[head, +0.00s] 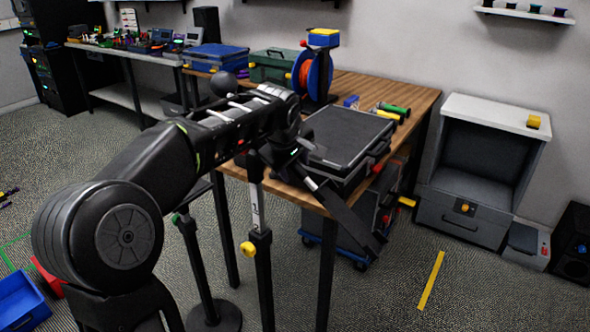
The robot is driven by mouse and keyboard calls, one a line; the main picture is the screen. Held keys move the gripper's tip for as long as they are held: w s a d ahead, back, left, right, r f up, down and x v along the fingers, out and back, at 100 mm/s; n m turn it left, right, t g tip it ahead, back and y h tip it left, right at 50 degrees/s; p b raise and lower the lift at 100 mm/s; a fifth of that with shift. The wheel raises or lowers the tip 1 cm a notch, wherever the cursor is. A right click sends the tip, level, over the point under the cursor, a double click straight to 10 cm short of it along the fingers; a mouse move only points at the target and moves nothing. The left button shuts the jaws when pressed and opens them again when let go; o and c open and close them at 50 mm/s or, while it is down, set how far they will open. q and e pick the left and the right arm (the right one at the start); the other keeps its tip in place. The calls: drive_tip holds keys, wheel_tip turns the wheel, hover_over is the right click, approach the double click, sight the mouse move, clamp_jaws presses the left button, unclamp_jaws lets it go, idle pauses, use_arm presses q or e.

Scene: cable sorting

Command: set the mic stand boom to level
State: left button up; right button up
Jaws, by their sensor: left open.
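The mic stand's upright pole (263,285) is black with a pale upper section and a yellow knob (247,248); its foot is below the frame. The boom (350,222) is tilted, sloping down to the right in front of the table edge. A dark ball (222,84) at the upper left lines up with it. The pivot is hidden behind my left arm. My left gripper (297,162) is at the boom's middle near the top of the pole, open; its fingertips blend with the dark boom, so I cannot tell whether they touch it. My right gripper is not in view.
A wooden table (415,95) carries a black case (345,135), a cable reel (316,75) and toolboxes. A second pole with a round base (220,318) stands left of the mic stand. A grey cabinet (485,165) stands right. The floor at front right is clear except for a yellow strip (431,280).

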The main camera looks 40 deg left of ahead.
use_arm(q)
drive_tip(key=shift+x, duration=1.15)
drive_tip(key=shift+c, duration=0.2)
clamp_jaws()
idle(0.4)
